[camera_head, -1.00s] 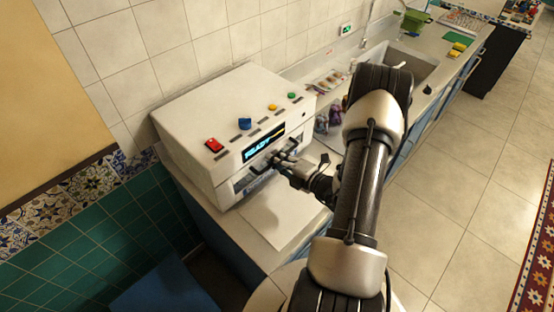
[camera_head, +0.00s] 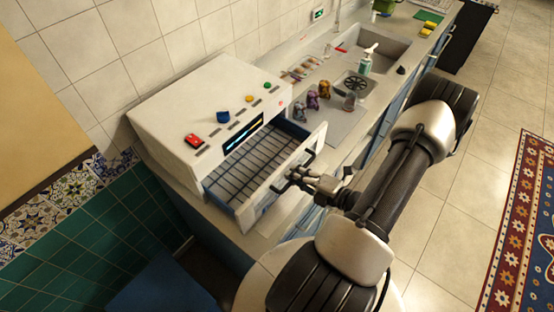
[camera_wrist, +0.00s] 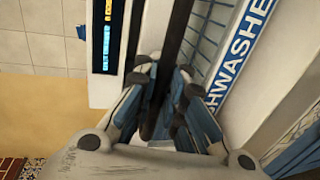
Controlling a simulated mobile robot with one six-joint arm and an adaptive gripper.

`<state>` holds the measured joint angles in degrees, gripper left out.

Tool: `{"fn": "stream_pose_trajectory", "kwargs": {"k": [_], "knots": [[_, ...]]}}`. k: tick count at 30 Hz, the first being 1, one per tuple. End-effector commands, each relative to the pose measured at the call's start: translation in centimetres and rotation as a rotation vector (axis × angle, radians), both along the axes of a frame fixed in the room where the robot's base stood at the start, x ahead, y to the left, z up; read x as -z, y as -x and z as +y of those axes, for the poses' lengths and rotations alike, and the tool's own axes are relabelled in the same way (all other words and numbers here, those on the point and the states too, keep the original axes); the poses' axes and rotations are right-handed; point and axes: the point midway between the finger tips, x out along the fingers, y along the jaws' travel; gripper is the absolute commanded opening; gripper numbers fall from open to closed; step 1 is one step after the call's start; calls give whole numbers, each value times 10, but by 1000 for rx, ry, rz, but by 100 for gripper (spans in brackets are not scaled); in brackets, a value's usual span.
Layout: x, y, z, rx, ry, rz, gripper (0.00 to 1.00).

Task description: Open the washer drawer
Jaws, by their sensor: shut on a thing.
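The white washer (camera_head: 190,120) stands on the counter against the tiled wall. Its drawer (camera_head: 252,211) is pulled out well toward me, and an empty wire rack (camera_head: 255,158) shows inside. The dark drawer handle (camera_head: 309,157) is on the drawer front. My gripper (camera_head: 292,178) is shut on the handle. The fingers hide part of the bar.
Several small figures (camera_head: 312,101) stand on the counter right of the washer, before the sink (camera_head: 375,55) with a soap bottle (camera_head: 366,61). A blue surface (camera_head: 160,290) lies at lower left. The tiled floor (camera_head: 470,175) to the right is clear up to a patterned rug (camera_head: 520,215).

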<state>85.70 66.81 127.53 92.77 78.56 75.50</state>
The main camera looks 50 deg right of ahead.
Motion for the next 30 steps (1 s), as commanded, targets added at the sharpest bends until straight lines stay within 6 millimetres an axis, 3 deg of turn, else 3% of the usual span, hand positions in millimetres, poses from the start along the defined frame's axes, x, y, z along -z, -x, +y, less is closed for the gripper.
{"fn": "stream_pose_trajectory", "kwargs": {"k": [3, 9, 22, 24, 27, 30], "knots": [[-2, 24, -4, 6, 1, -4, 0], [-2, 46, -5, 2, 2, -5, 0], [-3, 51, -5, -1, 2, -7, 0], [-3, 51, -5, -1, 2, -7, 11], [-2, 51, -5, 0, 1, -6, 18], [-2, 51, -5, 0, 2, -5, 19]]}}
